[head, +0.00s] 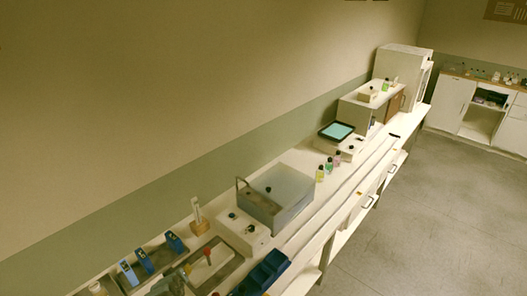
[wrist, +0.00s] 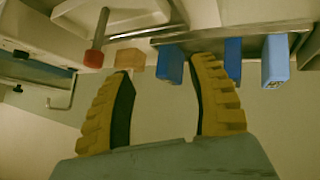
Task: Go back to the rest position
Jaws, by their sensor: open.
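My gripper (wrist: 161,66) shows in the wrist view with its two yellow ridged fingers spread wide apart. Nothing is between the fingers. The wrist view looks upside down, with the bench top along its upper edge. Part of my arm seems to show at the bottom left of the head view. Three small bottles, yellow-green (head: 320,174), green (head: 329,165) and pink (head: 337,157), stand in a row on the bench, well away from my gripper.
A grey lidded box (head: 275,197) stands mid-bench, with a teal-topped device (head: 337,131) beyond. Blue items (head: 145,261) stand at the near left. A red-tipped rod (wrist: 93,58) and a wooden block (wrist: 129,59) are near my fingers. The floor (head: 430,215) is clear.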

